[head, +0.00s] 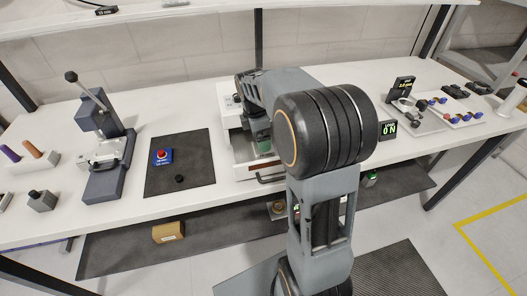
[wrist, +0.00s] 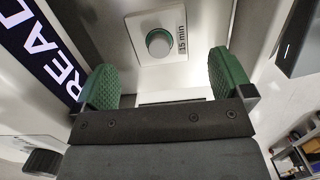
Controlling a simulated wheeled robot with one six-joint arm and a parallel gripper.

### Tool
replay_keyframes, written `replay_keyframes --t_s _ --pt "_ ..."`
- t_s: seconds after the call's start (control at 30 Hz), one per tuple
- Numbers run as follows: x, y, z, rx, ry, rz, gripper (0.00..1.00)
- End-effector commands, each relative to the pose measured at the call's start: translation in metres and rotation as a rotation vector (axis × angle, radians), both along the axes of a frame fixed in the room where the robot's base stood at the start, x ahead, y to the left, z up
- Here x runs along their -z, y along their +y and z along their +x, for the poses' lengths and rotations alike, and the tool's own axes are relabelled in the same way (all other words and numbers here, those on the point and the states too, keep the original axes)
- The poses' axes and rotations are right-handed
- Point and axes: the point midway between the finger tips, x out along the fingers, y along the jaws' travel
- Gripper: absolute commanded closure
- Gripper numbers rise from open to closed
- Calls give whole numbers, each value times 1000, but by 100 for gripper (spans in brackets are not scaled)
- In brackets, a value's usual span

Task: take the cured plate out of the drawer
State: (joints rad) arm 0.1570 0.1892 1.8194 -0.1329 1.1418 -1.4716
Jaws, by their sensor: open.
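The white machine (head: 232,122) stands on the bench, mostly hidden behind my arm. Its drawer (head: 252,171) shows low at the front, with a dark handle (head: 271,180); it seems pulled out. My gripper (wrist: 162,80) is open, its two green pads wide apart with nothing seen between them. In the head view, part of a green pad shows above the drawer area. I cannot make out the cured plate; the gripper body and arm hide much of the drawer.
A dark mat (head: 190,185) with a blue box and red button (head: 162,156) lies left of the machine. A lever press (head: 104,145) stands farther left. A dark "ON" display (head: 388,130) and trays of small parts (head: 462,112) are to the right.

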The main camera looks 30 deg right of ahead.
Motion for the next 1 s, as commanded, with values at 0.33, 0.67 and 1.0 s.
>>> replay_keyframes --t_s 0.33,0.67,1.0 --pt "44 -7 -1 -1 0 0 2" --pt "44 -7 -1 -1 0 0 6" --pt "44 -7 -2 0 0 0 38"
